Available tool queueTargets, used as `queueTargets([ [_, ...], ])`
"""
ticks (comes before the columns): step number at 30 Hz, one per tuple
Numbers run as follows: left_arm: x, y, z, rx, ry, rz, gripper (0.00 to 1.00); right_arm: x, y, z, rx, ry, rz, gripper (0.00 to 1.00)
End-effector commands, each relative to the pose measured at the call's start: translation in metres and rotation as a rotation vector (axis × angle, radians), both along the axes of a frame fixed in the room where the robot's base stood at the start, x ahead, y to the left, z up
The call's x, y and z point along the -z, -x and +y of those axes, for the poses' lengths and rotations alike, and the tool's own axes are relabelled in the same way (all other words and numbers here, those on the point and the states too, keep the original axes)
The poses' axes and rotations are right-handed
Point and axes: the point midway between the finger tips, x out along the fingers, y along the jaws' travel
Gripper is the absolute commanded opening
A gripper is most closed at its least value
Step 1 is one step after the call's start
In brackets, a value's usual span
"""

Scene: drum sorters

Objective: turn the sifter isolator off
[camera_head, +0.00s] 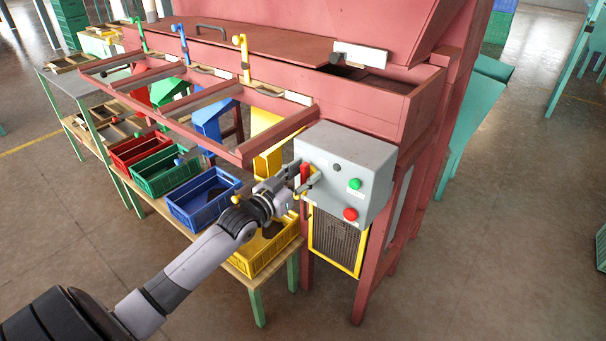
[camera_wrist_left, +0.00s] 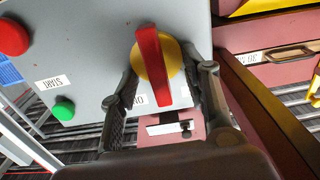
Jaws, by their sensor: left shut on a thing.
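The sifter isolator is a red rotary handle on a yellow disc, on the side of a grey control box (camera_head: 345,158). In the left wrist view the red isolator handle (camera_wrist_left: 152,65) stands nearly along the gripper's direction, slightly tilted, over its yellow disc (camera_wrist_left: 172,58). A label beside it is partly hidden. My left gripper (camera_head: 298,180) is at the box's left part, and the red handle (camera_head: 304,173) shows at its fingertips. My right gripper is out of view.
The box also carries a green start button (camera_head: 355,184) and a red button (camera_head: 350,214). A yellow-framed mesh guard (camera_head: 337,243) is below. Blue (camera_head: 203,198), green (camera_head: 165,172) and yellow (camera_head: 262,257) crates stand left on a bench. Open floor lies in front.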

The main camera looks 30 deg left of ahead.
Motion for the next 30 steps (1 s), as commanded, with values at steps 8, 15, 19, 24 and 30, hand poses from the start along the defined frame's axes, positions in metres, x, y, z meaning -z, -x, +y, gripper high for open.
queueTargets([
  [8, -0.001, 0.0, 0.002, -0.001, 0.111, 0.011, 0.15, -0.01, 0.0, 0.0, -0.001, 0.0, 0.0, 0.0],
  [15, -0.001, 0.0, 0.004, -0.001, 0.303, 0.026, 0.15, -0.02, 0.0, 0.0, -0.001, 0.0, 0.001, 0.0],
  [19, 0.0, -0.001, 0.006, -0.001, 0.417, 0.035, 0.15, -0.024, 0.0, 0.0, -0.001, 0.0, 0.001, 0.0],
  [24, 0.002, -0.001, 0.008, 0.0, 0.551, 0.045, 0.15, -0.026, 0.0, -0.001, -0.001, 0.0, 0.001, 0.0],
  [30, 0.003, -0.001, 0.009, 0.0, 0.679, 0.054, 0.15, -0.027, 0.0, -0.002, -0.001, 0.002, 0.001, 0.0],
])
